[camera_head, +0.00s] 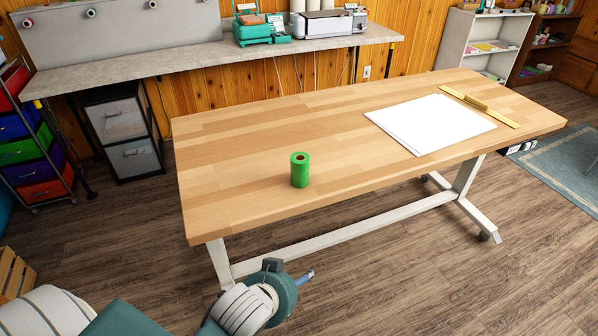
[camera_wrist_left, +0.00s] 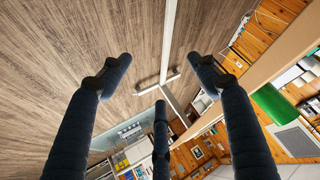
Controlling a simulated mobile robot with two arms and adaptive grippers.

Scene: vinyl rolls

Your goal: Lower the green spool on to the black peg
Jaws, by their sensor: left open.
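The green spool (camera_head: 300,172) stands upright on the wooden table (camera_head: 240,190), near its front edge, left of the middle. The top shows a brown core. It also shows at the right edge of the left wrist view (camera_wrist_left: 272,106), beyond my fingers. My left gripper (camera_wrist_left: 158,78) is open and empty, with its dark fingers spread apart, clear of the spool. In the head view, my arm is low at the front left, below the table's front edge.
White sheets (camera_head: 430,122) and a yellow ruler (camera_head: 480,105) lie on the table's right half. A grey counter (camera_head: 140,65) with teal machines (camera_head: 262,30) runs along the back wall. Drawers (camera_head: 125,125) stand below it. The tabletop around the spool is clear.

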